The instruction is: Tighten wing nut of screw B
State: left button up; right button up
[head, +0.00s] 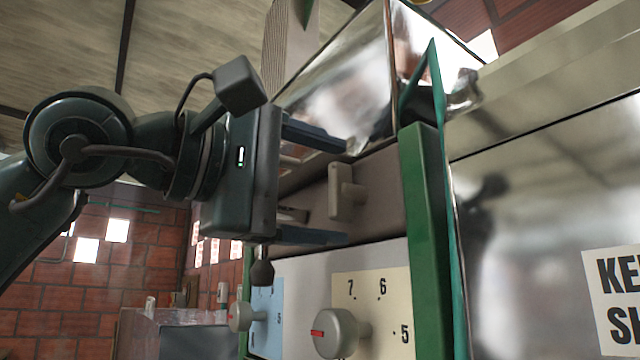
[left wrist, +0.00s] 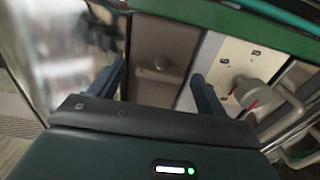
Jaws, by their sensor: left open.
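A pale grey wing nut (head: 345,191) with a flat upright wing sticks out of the grey-brown panel of the machine in the head view. A second similar wing nut (head: 293,214) shows partly, further back and left. No letter marks which is screw B. My left gripper (head: 338,192) is open, its two fingers one above the other, and the nearer wing nut appears between or just beyond the fingertips. My right gripper is out of view.
A grey dial (head: 338,333) with a red mark sits on a numbered cream plate below. A smaller dial (head: 240,316) sits on a blue plate. A green upright post (head: 425,230) stands close right of the nut. A shiny metal hopper (head: 340,80) rises above.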

pick_arm(q)
jog(key=b+v, duration=0.2)
jog(key=v, duration=1.1)
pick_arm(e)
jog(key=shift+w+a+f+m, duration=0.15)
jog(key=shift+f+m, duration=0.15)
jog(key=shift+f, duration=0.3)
